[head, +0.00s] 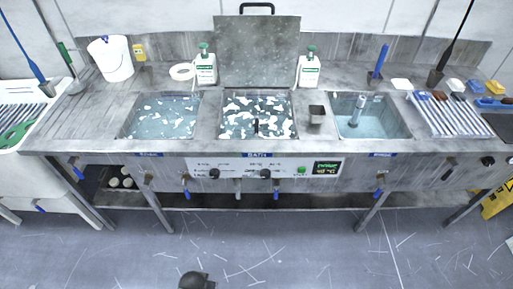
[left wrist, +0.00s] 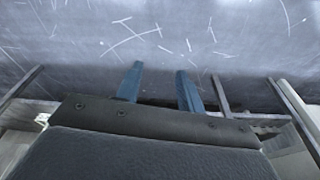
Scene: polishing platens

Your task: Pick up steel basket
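I cannot clearly pick out a steel basket. A dark upright piece like a handle (head: 257,127) shows in the middle basin, among white foam. Whether it belongs to a basket under the foam I cannot tell. A small steel cup (head: 316,115) stands on the counter between the middle and right basins. In the left wrist view my left gripper (left wrist: 158,84) has its two blue fingers apart with nothing between them, over the floor.
The long steel sink counter (head: 215,108) has a left basin (head: 160,117) and a right basin (head: 368,117). A raised lid (head: 257,50) stands behind the middle basin. White bottles (head: 205,68) flank it. Knobs and blue-handled valves line the front.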

